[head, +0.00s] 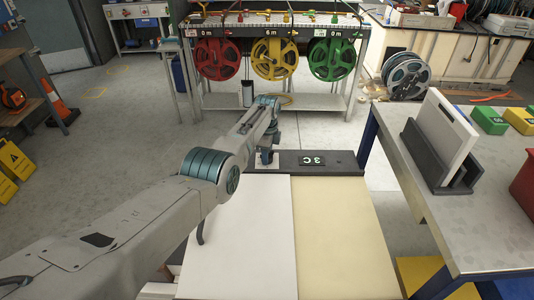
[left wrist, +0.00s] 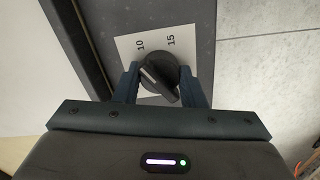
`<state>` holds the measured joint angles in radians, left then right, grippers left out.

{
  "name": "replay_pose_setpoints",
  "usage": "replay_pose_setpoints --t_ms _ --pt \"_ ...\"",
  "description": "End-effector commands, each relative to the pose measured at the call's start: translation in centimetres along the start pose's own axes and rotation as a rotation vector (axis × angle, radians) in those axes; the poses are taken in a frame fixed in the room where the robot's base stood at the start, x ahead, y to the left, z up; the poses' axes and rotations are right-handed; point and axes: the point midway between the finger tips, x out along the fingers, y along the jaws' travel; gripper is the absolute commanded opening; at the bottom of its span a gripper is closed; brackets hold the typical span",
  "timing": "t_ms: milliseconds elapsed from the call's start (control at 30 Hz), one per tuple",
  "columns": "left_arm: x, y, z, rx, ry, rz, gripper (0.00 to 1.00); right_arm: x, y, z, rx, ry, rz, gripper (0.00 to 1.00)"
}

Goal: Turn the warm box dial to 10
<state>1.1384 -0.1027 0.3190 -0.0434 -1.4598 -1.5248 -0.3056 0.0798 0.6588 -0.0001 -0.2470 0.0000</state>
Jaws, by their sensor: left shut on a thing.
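The warm box (head: 345,240) stands in front of me in the head view, with a white panel, a cream panel and a dark strip along its far edge. A small display (head: 312,160) on that strip looks like "3C" upside down. My left gripper (head: 267,160) reaches down to the strip left of the display. In the left wrist view the black dial (left wrist: 161,76) sits between the fingers of my left gripper (left wrist: 160,82), which is shut on it. A white label (left wrist: 158,46) behind it shows 10 and 15. The dial's pointer end is unclear.
A metal table (head: 440,215) with a dark holder and white board (head: 437,135) stands to the right. Red, yellow and green hose reels (head: 273,59) hang on a rack at the back. Grey floor lies between. An orange cone (head: 60,103) stands at the left.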

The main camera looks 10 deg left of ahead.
Motion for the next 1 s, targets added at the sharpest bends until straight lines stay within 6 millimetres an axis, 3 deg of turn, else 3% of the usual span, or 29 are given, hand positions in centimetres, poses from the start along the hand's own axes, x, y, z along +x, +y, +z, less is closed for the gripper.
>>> replay_pose_setpoints --t_ms 433,467,567,867,1000 --pt "-0.1 0.0 -0.1 0.010 0.001 -0.001 0.14 0.0 0.0 0.0 0.000 -0.001 0.000 0.36" --pt "-0.1 0.0 -0.1 0.010 0.001 -0.001 0.39 0.0 0.0 0.0 0.000 -0.001 0.000 0.36" --pt "0.0 0.0 0.0 0.010 0.001 -0.001 0.58 0.0 0.0 0.0 0.000 -0.002 0.000 0.36" --pt "-0.1 0.0 0.0 0.010 0.000 -0.001 0.59 -0.1 0.0 0.0 0.000 -0.002 0.000 0.36" --pt "-1.3 -0.1 0.0 0.010 0.000 -0.002 0.59 -0.5 0.1 0.0 0.000 -0.002 0.000 0.36"
